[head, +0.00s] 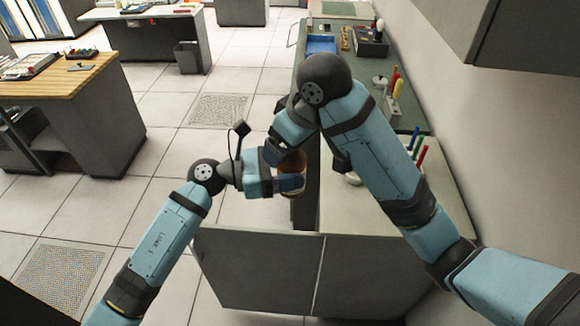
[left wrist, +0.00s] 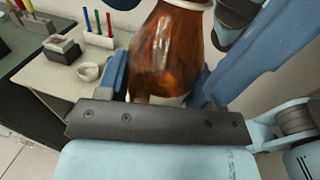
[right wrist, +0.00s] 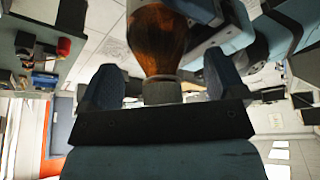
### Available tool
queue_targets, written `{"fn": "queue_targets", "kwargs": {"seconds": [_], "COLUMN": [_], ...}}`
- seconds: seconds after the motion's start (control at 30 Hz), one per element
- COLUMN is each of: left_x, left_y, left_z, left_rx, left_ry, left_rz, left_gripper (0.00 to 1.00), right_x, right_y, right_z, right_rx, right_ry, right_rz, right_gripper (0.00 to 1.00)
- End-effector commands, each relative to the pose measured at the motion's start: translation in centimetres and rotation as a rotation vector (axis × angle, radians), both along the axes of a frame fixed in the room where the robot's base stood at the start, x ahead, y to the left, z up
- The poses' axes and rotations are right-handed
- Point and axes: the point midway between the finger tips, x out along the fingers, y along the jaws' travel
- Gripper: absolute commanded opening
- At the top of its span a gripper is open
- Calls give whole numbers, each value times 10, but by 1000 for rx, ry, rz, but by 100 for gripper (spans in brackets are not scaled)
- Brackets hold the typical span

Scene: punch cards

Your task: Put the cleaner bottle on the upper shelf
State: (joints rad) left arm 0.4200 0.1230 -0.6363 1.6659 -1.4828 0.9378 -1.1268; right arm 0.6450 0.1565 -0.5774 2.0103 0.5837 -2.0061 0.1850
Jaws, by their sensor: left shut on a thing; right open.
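The cleaner bottle is brown amber glass (head: 293,163), partly hidden behind my grippers in the head view. In the left wrist view the bottle (left wrist: 168,50) fills the space between the fingers. My left gripper (head: 289,184) is shut on it and holds it above the floor, beside the grey counter's left side. My right gripper (right wrist: 158,88) is open, with the bottle's narrow grey end between its fingers; I cannot tell whether they touch it. In the head view its fingers are mostly hidden by the arm. No upper shelf can be made out clearly.
The grey counter (head: 345,215) holds a white bowl (head: 353,179) and coloured pens (head: 421,152). A grey panel (head: 250,268) stands out in front, left of the counter. A wall cabinet (head: 455,28) hangs at upper right.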

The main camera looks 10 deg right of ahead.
Motion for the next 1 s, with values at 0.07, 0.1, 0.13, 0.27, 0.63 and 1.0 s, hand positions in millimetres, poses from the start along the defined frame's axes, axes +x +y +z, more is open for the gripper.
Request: {"fn": "queue_targets", "kwargs": {"seconds": [0.07,0.1,0.13,0.27,0.63,1.0], "left_x": [0,0,0,0,0,0], "left_y": [0,0,0,0,0,0], "left_z": [1,1,1,1,1,0], "left_rx": [-1,-1,-1,-1,-1,-1], "left_ry": [-1,-1,-1,-1,-1,-1], "left_rz": [0,0,0,0,0,0], "left_gripper": [28,28,28,28,28,28], "right_x": [-1,-1,-2,-8,-29,-40], "right_y": [-2,-3,-4,-10,-26,-29], "right_z": [6,10,13,34,95,85], "right_rx": [-2,-2,-3,-4,-3,41], "right_ry": [-6,-7,-8,-10,-5,-2], "right_rz": [-1,1,-1,-1,-1,-6], "right_gripper": [89,89,89,89,89,89]}}
